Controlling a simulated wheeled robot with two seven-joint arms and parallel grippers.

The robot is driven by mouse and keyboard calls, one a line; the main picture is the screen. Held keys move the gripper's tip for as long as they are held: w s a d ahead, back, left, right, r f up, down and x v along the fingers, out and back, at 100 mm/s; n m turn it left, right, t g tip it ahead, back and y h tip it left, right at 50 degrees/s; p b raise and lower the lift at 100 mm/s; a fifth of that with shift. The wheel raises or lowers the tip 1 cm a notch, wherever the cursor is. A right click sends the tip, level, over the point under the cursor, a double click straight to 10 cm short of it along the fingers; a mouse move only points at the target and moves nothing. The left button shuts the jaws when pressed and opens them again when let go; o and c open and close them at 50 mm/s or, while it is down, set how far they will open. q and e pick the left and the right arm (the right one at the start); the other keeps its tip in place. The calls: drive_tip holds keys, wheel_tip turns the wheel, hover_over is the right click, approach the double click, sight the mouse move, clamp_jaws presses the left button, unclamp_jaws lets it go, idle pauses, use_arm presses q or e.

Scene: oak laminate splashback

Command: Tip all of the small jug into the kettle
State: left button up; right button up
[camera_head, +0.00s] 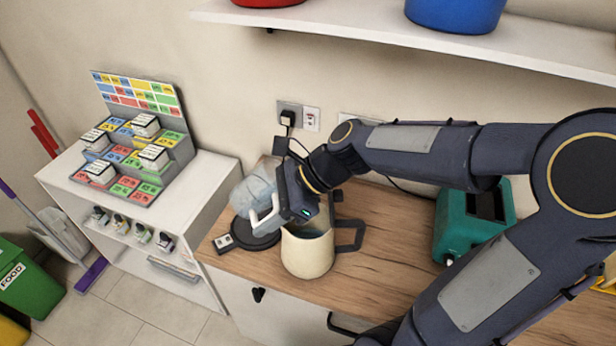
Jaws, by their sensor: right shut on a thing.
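The kettle (306,256) is cream, with a dark handle on its right, and stands upright on the wooden counter. Its top is open at the front and partly hidden behind my right gripper. My right gripper (284,207) is above the kettle's left rim, shut on the small jug. The jug (252,190) is pale and see-through, with a whitish handle, and is held just left of the kettle's mouth. Its tilt and contents are hard to tell. My left gripper is not in view.
A black round base (250,236) lies on the counter (385,255) left of the kettle. A teal appliance (466,225) stands to the right. A socket with a plug (288,117) is on the wall. A label-covered rack (140,140) stands on the white cabinet at left. A shelf (400,32) runs above.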

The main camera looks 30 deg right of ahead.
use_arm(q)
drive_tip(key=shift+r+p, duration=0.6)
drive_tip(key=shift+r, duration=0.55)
use_arm(e)
drive_tip(key=w+a+f+g+h, duration=0.1)
drive_tip(key=a+f+g+h, duration=0.2)
drive_tip(key=h, duration=0.6)
drive_tip(key=shift+w+a+f, duration=0.4)
drive_tip(key=shift+a+f, duration=0.45)
